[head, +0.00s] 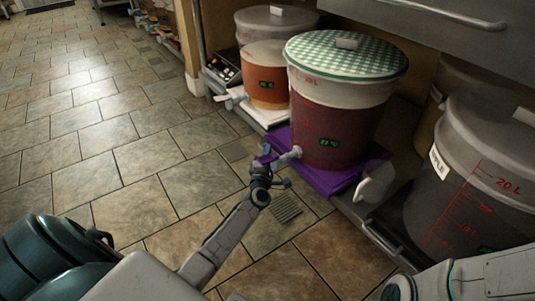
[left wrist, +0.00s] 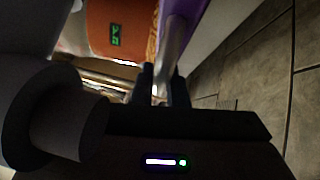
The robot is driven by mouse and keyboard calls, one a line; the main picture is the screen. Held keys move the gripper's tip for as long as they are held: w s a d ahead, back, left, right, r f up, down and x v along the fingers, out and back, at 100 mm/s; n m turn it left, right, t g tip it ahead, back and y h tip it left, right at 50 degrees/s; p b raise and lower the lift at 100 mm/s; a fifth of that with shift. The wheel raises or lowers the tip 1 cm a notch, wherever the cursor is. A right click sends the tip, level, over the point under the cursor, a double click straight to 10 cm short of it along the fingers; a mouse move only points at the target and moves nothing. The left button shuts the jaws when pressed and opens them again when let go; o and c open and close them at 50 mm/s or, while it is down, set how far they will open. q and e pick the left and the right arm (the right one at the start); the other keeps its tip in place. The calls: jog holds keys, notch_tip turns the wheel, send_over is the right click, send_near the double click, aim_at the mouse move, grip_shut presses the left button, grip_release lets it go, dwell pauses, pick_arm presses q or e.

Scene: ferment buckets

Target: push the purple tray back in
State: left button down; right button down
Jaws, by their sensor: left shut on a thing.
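The purple tray (head: 328,182) sits at the front of the low shelf, its front edge sticking out past the shelf edge. On it stands a bucket of dark red liquid (head: 328,128) with a green checked cover, a green display and a tap (head: 289,155) pointing forward. My left gripper (head: 262,168) is at the tray's left front, close to the tap. In the left wrist view its fingers (left wrist: 160,88) are shut on a grey bar, seemingly the tray's handle (left wrist: 174,45), beside a purple edge. My right arm enters at the lower right; its gripper (head: 400,289) is cut off by the frame.
An orange bucket (head: 264,88) stands left of the tray on a white tray (head: 262,113). A grey bucket (head: 470,190) stands to the right. A pale cloth-like thing (head: 376,186) hangs at the tray's right. The tiled floor (head: 110,150) at left is clear.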

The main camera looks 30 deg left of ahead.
aim_at(279, 152)
pick_arm(q)
jog(key=shift+w, duration=0.1)
jog(key=w, duration=0.1)
jog(key=w+d, duration=0.1)
jog(key=w, duration=0.1)
jog(key=w+d+b, duration=0.1)
jog(key=shift+w+f, duration=0.1)
jog(key=shift+w, duration=0.15)
jog(key=shift+r, duration=0.2)
jog(key=c, duration=1.5)
grip_release()
jog(key=shift+o, duration=0.2)
jog(key=shift+f, duration=0.1)
